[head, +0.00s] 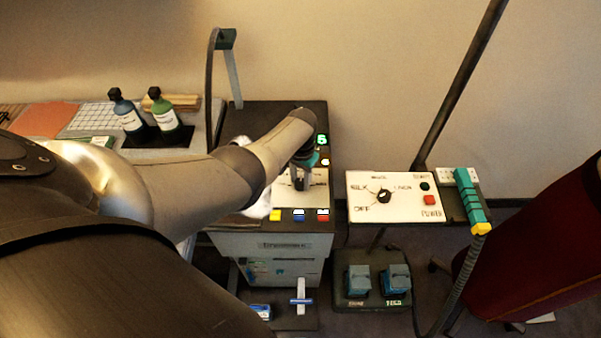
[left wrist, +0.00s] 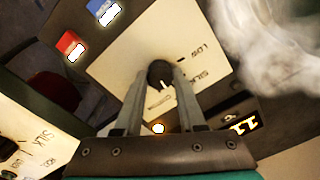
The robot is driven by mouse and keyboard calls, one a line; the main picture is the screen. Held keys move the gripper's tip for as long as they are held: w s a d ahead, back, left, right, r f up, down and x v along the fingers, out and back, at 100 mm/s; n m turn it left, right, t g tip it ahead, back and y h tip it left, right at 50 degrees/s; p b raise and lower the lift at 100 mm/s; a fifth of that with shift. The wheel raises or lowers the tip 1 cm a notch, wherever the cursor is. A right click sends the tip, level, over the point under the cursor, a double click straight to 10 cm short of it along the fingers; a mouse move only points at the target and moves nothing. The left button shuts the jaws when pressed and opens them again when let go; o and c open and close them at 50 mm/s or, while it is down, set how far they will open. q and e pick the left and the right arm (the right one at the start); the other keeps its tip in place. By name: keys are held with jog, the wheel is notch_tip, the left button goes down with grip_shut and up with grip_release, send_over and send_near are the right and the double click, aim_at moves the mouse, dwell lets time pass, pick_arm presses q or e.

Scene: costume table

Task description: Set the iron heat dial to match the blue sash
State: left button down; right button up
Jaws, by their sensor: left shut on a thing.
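In the left wrist view my left gripper (left wrist: 158,80) is shut on the black knob (left wrist: 157,71) of a cream dial panel (left wrist: 120,60). LOW, SILK and COTTON are lettered around the knob. A short white pointer mark on it points down toward the COTTON side, partly between the fingers. In the head view my left gripper (head: 301,182) reaches down onto this panel on the dark station, and my arm hides much of it. I cannot make out a blue sash in either view. My right gripper is not in view.
A second panel (head: 360,212) with its own black knob (head: 384,196) stands to the right, beside a teal-handled tool (head: 470,200). Lit yellow, blue and red buttons (head: 299,215) line the station's front. Two bottles (head: 160,110) stand at the left. White vapour drifts by the dial.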

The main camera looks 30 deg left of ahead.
aim_at(301, 182)
pick_arm(q)
jog(key=m, duration=0.6)
jog(key=shift+m, duration=0.4)
dwell(0.3)
jog(key=c, duration=0.5)
grip_release()
jog(key=shift+r+p, duration=0.55)
jog(key=shift+r, duration=0.05)
notch_tip(301, 182, up, 14)
jog(key=p, duration=0.5)
